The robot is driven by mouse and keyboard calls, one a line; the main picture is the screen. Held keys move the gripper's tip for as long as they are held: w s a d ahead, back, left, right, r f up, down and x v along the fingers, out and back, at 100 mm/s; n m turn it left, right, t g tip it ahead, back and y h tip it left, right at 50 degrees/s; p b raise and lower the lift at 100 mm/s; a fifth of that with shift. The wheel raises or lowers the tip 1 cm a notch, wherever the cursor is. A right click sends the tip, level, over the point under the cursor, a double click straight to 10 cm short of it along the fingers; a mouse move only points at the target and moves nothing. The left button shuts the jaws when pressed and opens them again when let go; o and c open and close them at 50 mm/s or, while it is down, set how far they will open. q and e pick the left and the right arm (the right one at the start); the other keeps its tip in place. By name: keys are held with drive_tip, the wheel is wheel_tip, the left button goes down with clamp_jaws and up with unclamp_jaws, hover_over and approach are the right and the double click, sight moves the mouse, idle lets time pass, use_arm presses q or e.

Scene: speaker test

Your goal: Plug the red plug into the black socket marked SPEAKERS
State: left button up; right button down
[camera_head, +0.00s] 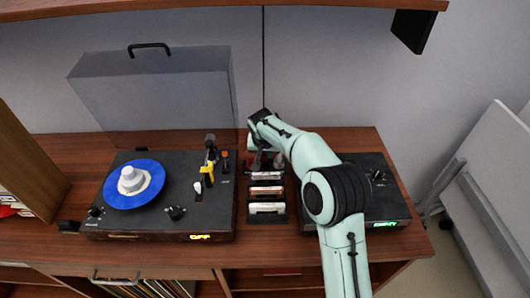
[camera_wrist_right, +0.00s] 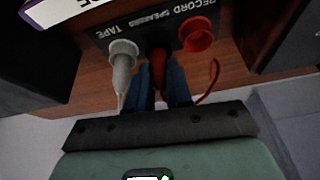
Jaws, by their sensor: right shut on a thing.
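My right gripper (camera_wrist_right: 160,88) has its blue fingers shut on the red plug (camera_wrist_right: 158,70) in the right wrist view. The plug points at the middle of a dark panel, in line with the black socket (camera_wrist_right: 157,45) under the word SPEAKERS. The plug's tip seems to be at this socket, but I cannot tell if it is inside. A red cable (camera_wrist_right: 213,84) curves to the right of the fingers. In the head view my right arm reaches over the cabinet, and its gripper is mostly hidden behind the wrist. My left gripper is not in view.
In the wrist view a grey plug (camera_wrist_right: 122,62) stands at TAPE, and a red socket (camera_wrist_right: 197,36) sits at RECORD, close beside the fingers. In the head view a turntable (camera_head: 215,215) stands left, cassettes (camera_head: 266,190) in the middle and a dark unit (camera_head: 392,208) right.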

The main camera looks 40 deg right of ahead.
drive_tip(key=shift+f, duration=0.25)
idle(0.4)
drive_tip(key=c, duration=0.5)
unclamp_jaws()
drive_tip(key=shift+c, duration=0.2)
drive_tip(key=shift+r+p, duration=1.85)
drive_tip(key=shift+r, duration=0.7)
